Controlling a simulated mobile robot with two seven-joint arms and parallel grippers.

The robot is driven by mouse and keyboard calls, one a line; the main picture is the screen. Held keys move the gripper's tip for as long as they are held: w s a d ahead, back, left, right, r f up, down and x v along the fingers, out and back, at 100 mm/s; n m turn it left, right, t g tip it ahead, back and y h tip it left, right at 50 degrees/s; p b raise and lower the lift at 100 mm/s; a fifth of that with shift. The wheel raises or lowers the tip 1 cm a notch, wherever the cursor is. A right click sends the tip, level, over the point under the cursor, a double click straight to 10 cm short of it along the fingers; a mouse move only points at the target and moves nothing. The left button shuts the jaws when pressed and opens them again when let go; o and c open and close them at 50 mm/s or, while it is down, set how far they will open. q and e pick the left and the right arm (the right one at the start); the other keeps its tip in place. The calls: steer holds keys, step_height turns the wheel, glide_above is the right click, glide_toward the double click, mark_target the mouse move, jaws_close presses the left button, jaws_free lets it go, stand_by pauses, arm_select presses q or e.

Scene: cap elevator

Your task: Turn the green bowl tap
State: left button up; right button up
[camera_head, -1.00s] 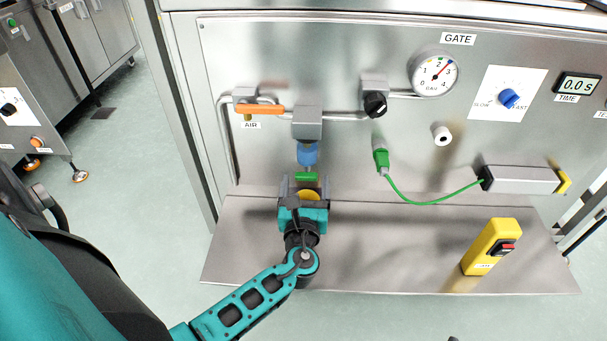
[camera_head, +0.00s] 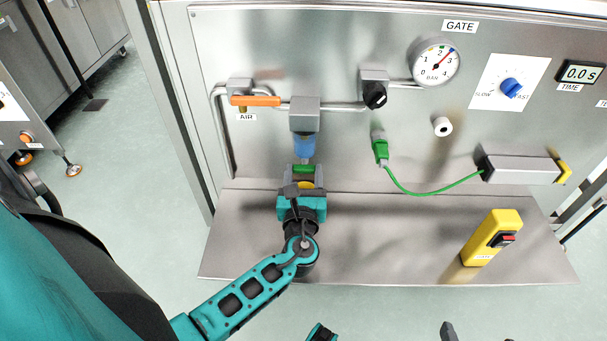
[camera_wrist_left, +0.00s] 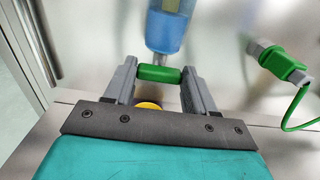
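The green bowl tap (camera_head: 304,169) is a small green bar under the blue bowl (camera_head: 304,146) on the panel; it also shows in the left wrist view (camera_wrist_left: 159,73). My left gripper (camera_head: 304,175) has one grey finger at each end of the tap, and in the left wrist view (camera_wrist_left: 159,78) both fingers seem to touch it. The tap lies across the gap between them. Two dark tips at the bottom edge of the head view look like my right gripper (camera_head: 478,335); they are apart with nothing seen between them, and the rest is out of frame.
An orange air handle (camera_head: 255,100) is above left of the bowl. A green plug (camera_head: 380,150) with a green cable is to the right. A yellow switch box (camera_head: 492,238) stands on the steel shelf (camera_head: 390,250), whose middle is clear.

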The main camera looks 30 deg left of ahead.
arm_select(q)
steer(key=c, duration=0.5)
steer(key=shift+o, duration=0.2)
steer(key=shift+n, duration=1.1)
steer(key=n, duration=0.4)
steer(key=shift+a+n, duration=0.15)
steer(key=shift+n, duration=0.15)
steer(key=n, duration=0.5)
steer(key=shift+s+a, duration=0.1)
steer(key=n, duration=0.5)
steer(key=shift+f, duration=0.15)
steer(key=shift+n, duration=0.6)
